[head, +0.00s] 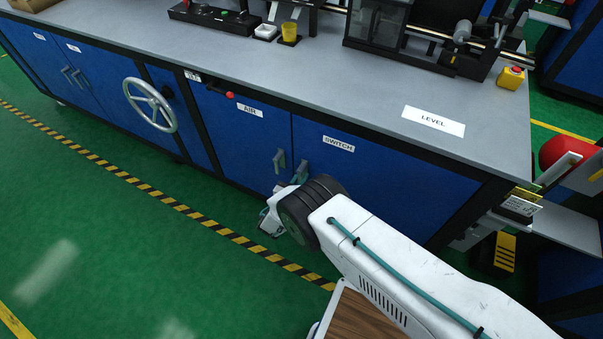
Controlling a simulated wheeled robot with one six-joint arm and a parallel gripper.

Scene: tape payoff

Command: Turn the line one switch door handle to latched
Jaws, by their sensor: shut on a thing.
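The switch door (385,185) is a blue cabinet door with a white SWITCH label (338,144). Its grey handle (302,168) is at the door's left edge, with its upper part showing, and looks tilted. My gripper (291,185) is at the lower part of this handle, shut on it. My dark wrist joint and white arm, coming from the lower right, hide most of the fingers and the handle's lower end.
The AIR door (240,140) with its own handle (280,161) is close on the left. Further left is a handwheel (150,105). The grey worktop (300,75) overhangs the doors. The green floor (130,220) in front is clear, with a striped line.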

